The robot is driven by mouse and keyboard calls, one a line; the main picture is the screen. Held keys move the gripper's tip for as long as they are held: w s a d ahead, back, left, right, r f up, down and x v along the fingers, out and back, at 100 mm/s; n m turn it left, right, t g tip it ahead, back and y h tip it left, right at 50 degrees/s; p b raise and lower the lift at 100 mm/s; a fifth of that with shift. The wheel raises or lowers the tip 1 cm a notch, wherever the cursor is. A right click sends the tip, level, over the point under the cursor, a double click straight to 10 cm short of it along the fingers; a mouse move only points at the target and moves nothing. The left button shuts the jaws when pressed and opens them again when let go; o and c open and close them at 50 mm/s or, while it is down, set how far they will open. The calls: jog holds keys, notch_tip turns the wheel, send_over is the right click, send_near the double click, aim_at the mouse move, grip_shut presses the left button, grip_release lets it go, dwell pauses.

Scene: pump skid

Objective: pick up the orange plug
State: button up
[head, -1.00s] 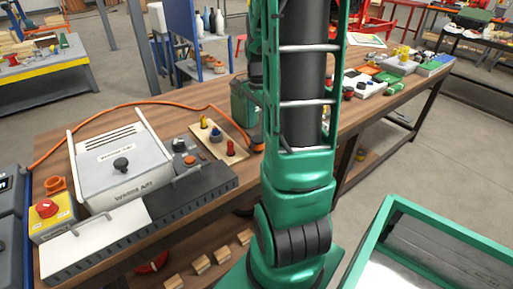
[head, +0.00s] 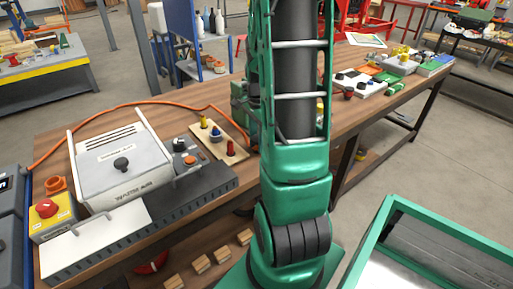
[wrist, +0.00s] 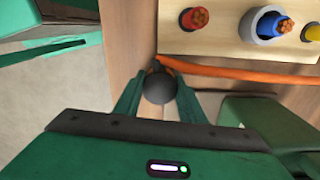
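An orange cable (wrist: 240,71) runs in from the right in the wrist view and ends at a dark round body (wrist: 159,87), which looks like the back of the orange plug. My gripper (wrist: 158,80) has one green finger on each side of this body, over the wooden bench. The fingers sit close to its sides; whether they press on it does not show. The plug's far side is hidden. In the head view the cable (head: 130,104) crosses the bench behind the white box, and my arm hides its end and my fingertips.
A wooden board (head: 222,143) with red, blue and yellow connectors lies close to my gripper. The white box (head: 119,165) and a yellow box with a red button (head: 48,212) stand at the left. A green-framed container (head: 385,225) is at the lower right.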

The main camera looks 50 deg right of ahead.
aim_at(256, 139)
jog(key=shift+c, duration=1.3)
jog(key=shift+r, duration=0.45)
jog(key=r, duration=0.4)
jog(key=shift+w+a, duration=0.1)
jog(key=shift+a, duration=0.3)
jog(key=a+r, duration=0.6)
jog(key=a, duration=0.4)
jog(key=shift+w+a, duration=0.3)
jog(key=shift+a, duration=0.1)
jog(key=shift+r, duration=0.1)
